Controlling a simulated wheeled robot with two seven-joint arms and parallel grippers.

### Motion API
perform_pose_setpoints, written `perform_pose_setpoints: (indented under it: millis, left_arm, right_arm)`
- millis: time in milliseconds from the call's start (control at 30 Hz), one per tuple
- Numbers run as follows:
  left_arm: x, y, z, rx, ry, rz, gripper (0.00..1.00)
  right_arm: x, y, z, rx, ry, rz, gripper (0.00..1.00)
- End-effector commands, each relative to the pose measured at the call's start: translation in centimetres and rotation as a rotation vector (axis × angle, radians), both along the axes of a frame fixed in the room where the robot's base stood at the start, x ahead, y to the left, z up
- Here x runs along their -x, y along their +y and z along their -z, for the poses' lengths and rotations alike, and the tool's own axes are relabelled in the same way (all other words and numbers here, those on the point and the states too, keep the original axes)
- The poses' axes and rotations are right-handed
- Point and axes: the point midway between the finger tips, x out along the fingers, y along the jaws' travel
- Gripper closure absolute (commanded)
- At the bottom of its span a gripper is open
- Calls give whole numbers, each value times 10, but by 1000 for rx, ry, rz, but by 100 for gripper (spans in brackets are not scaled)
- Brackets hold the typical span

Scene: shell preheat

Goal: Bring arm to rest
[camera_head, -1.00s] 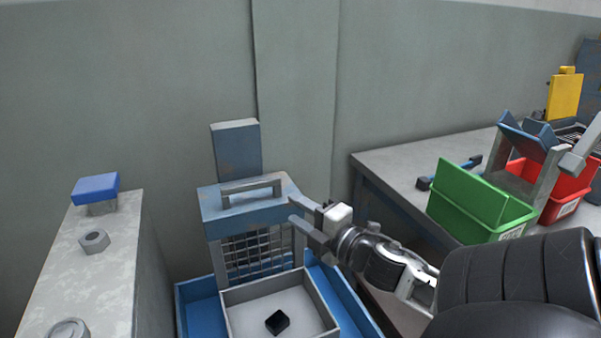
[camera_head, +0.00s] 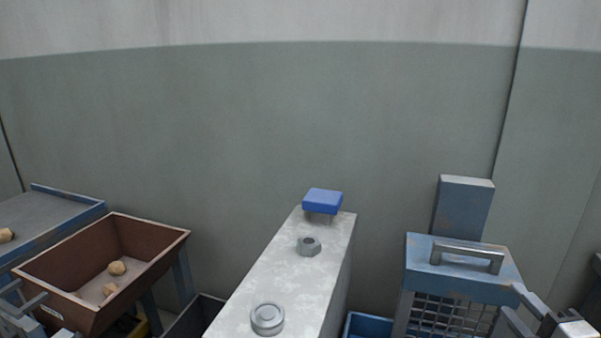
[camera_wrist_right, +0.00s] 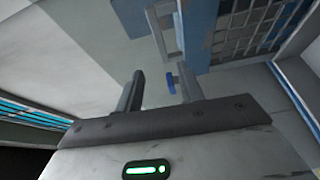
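My right gripper (camera_head: 512,301) is at the lower right of the head view, just right of the blue machine (camera_head: 463,279) with its metal handle (camera_head: 468,256). In the right wrist view my right gripper (camera_wrist_right: 160,82) has its two fingers apart, with nothing held between them. A small blue object (camera_wrist_right: 171,84) shows beyond the fingers. My left gripper (camera_head: 27,304) is partly in view at the lower left corner, in front of the brown bin (camera_head: 150,247). Its fingers look apart and no object shows between them.
A pale pillar-like stand (camera_head: 290,280) rises in the middle, with a blue block (camera_head: 322,201), a grey nut (camera_head: 308,246) and a round fitting (camera_head: 267,318) on top. The brown bin holds tan lumps (camera_head: 117,268). A blue table (camera_head: 60,222) stands at the far left.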

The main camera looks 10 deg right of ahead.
Motion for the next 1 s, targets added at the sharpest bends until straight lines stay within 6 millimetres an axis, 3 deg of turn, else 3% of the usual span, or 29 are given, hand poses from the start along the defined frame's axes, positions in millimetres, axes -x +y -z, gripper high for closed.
perform_pose_setpoints:
  millis: [167, 333, 500, 600, 733, 1000]
  left_arm:
    - [0, 0, 0, 0, 0, 0, 64]
    - [0, 0, 0, 1, 1, 0, 64]
    - [0, 0, 0, 1, 1, 0, 64]
    - [0, 0, 0, 1, 1, 0, 64]
    - [0, 0, 0, 1, 1, 0, 64]
    - [0, 0, 1, 0, 2, 0, 64]
  right_arm:
    - [13, 44, 69, -386, 113, 38, 62]
    - [38, 136, 146, -928, 300, 99, 62]
    - [63, 228, 182, -1326, 473, 144, 62]
    - [72, 263, 188, -1460, 542, 158, 62]
    - [78, 283, 190, -1537, 584, 166, 62]
    - [79, 285, 190, -1543, 588, 167, 62]
